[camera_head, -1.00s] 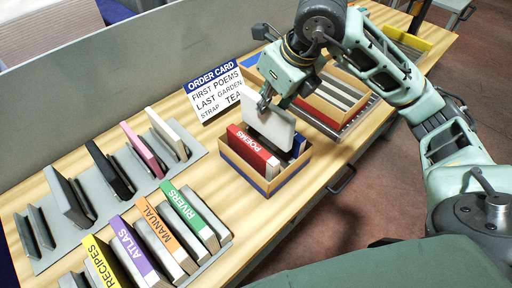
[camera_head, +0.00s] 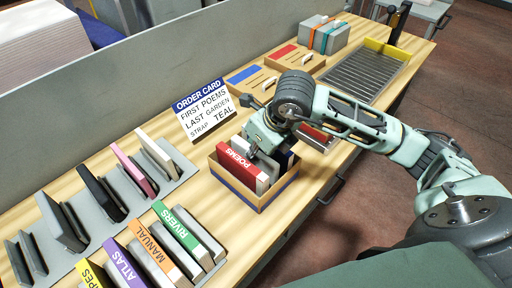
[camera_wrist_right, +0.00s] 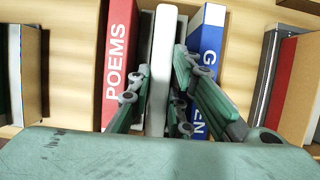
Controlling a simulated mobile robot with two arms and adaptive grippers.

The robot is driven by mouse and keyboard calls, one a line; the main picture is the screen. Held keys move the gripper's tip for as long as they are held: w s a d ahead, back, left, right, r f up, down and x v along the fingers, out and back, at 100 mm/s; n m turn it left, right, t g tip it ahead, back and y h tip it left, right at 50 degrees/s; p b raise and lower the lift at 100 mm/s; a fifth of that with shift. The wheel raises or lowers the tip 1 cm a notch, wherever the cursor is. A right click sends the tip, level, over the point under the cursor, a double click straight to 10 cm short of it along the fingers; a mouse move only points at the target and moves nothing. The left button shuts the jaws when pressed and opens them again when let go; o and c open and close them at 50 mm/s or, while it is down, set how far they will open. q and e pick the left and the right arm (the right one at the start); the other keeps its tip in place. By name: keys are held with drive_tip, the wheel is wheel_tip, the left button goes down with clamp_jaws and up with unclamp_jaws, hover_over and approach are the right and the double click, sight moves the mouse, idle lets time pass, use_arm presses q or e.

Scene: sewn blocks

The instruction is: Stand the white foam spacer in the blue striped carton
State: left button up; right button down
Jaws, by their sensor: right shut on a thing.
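The blue striped carton (camera_head: 236,187) stands on the wooden table, open at the top. It holds a red POEMS book (camera_head: 238,163) on its left and a blue book (camera_head: 284,160) on its right, marked G…EN in the wrist view (camera_wrist_right: 207,45). The white foam spacer (camera_wrist_right: 163,50) stands upright between these two books. My right gripper (camera_head: 256,153) is shut on the spacer, one finger on each side of it. The spacer's lower part is hidden, so I cannot tell whether it touches the carton floor. My left gripper is not in view.
The order card (camera_head: 203,108) stands behind the carton. Racks of upright books, including RIVERS (camera_head: 177,227) and a pink one (camera_head: 133,168), fill the left.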

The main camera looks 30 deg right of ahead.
drive_tip(key=c, duration=2.1)
unclamp_jaws()
drive_tip(key=shift+f, duration=0.1)
drive_tip(key=shift+o, duration=1)
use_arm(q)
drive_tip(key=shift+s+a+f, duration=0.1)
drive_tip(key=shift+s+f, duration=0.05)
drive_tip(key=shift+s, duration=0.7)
